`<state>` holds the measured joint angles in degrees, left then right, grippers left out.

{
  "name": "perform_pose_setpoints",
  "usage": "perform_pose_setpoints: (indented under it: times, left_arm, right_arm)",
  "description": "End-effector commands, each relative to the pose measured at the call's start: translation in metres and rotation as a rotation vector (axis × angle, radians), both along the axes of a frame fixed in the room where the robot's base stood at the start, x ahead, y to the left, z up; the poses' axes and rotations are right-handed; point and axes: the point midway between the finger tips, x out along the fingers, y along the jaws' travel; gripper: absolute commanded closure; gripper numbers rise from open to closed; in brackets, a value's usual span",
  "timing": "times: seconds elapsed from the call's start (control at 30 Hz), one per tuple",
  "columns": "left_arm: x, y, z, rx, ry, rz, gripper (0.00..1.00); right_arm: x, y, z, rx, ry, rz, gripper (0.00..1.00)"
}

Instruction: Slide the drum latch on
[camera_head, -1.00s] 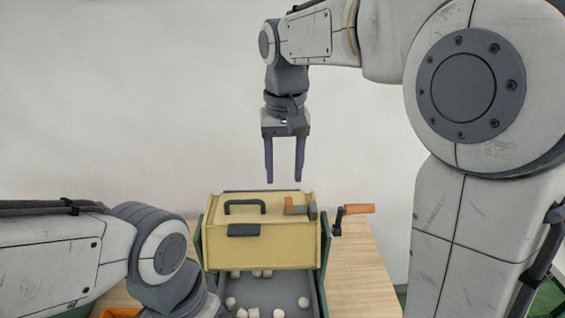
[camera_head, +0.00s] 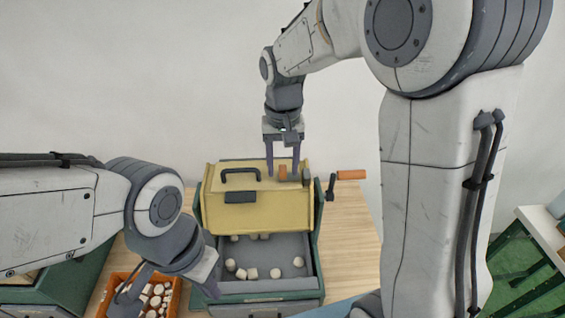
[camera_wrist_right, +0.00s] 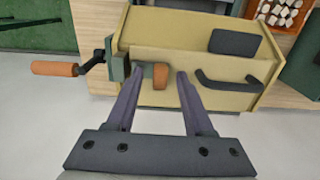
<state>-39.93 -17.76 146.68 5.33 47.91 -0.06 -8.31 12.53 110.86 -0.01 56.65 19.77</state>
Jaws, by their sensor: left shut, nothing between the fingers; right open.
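The yellow drum (camera_head: 220,212) sits in its green frame, with a dark handle (camera_head: 240,172) and a dark plate on it. Its latch has an orange tab (camera_head: 282,173) beside a dark bracket (camera_head: 306,177); the tab also shows in the right wrist view (camera_wrist_right: 160,76). My right gripper (camera_head: 283,172) is open and points down at the latch. In the right wrist view its fingertips lie either side of the orange tab, apart from it as far as I can tell.
A crank with an orange grip (camera_head: 351,174) sticks out right of the drum. A grey tray (camera_head: 275,285) holding several white pieces lies below it. An orange crate (camera_head: 172,305) of white pieces stands at the front left. Bare wooden table (camera_head: 345,240) shows on the right.

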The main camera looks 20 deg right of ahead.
Motion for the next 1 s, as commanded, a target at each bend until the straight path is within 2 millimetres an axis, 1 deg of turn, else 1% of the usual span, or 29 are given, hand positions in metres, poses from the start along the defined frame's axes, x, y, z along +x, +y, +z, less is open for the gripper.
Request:
perform_pose_setpoints:
  times: [0.13,0.17,0.2,0.3,1.0]
  left_arm:
    - [0.0,0.0,-0.0001,0.0,0.0,0.0,1.0]
    - [0.0,0.0,-0.0001,0.0,0.0,0.0,1.0]
    - [0.0,0.0,-0.0001,0.0,0.0,0.0,1.0]
    - [0.0,0.0,-0.0001,0.0,0.0,0.0,1.0]
    - [0.0,0.0,0.0,0.0,0.0,0.0,1.0]
  right_arm:
    - [0.0001,0.0001,0.0,0.0,0.0,0.0,0.47]
    - [0.0001,0.0001,0.0,0.0,0.0,0.0,0.51]
    - [0.0001,0.0001,0.0001,0.0,0.0,0.0,0.67]
    - [0.0001,0.0001,0.0003,0.0,-0.001,0.0,1.0]
    - [0.0006,0.0,0.001,0.0,-0.003,0.0,1.0]
